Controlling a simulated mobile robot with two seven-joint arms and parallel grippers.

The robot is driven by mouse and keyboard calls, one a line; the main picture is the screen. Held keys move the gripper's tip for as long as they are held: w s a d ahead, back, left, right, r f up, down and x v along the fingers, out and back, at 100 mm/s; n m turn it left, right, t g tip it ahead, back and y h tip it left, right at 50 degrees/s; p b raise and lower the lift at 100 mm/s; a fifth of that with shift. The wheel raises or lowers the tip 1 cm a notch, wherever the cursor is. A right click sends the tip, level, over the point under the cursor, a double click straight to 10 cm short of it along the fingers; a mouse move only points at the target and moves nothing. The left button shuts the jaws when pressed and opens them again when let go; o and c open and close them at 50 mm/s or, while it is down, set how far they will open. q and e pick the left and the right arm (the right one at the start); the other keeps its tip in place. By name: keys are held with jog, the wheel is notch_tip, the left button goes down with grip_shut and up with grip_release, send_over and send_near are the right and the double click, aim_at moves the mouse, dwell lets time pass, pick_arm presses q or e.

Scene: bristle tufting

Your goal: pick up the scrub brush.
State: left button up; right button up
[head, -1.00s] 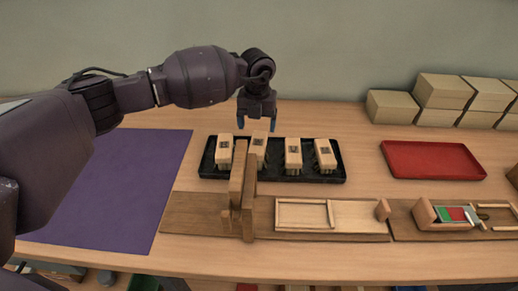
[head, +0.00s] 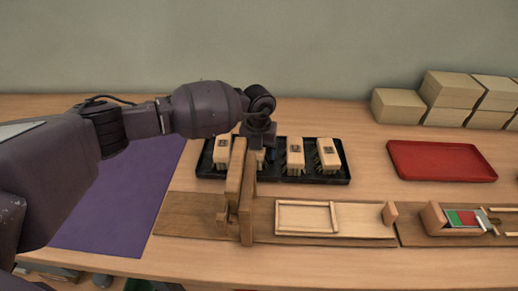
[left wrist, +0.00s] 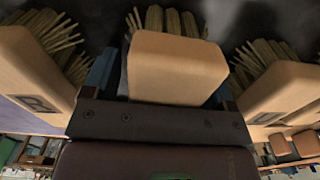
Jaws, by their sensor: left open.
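Several scrub brushes with pale wooden blocks and tan bristles stand in a row in a black tray (head: 342,176). My left gripper (head: 261,152) is down over the second brush from the left, which the gripper and a wooden upright partly hide in the head view. In the left wrist view this scrub brush (left wrist: 175,68) sits between the open blue-tipped fingers, its bristles pointing away. I cannot tell whether the fingers touch it. Neighbouring brushes stand close on both sides, the left one (head: 222,150) and the right one (head: 295,154). My right gripper is not in view.
A wooden fixture with upright boards (head: 246,205) stands just in front of the tray. A purple mat (head: 110,205) lies left, a red tray (head: 440,160) right. Stacked boxes (head: 448,98) stand at the back right. A framed wooden board (head: 305,217) lies in front.

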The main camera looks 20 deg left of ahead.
pick_arm(q)
jog(key=shift+r, duration=0.15)
jog(key=shift+c, duration=0.4)
jog(key=c, duration=1)
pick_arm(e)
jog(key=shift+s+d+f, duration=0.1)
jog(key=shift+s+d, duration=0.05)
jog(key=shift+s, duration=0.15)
pick_arm(q)
notch_tip(320, 180, up, 20)
jog(key=p, duration=0.3)
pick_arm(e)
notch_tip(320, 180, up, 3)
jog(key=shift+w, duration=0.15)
pick_arm(q)
jog(key=o, duration=0.4)
jog(key=shift+c, duration=1.2)
jog(key=shift+r+p, duration=0.15)
jog(key=shift+p, duration=0.2)
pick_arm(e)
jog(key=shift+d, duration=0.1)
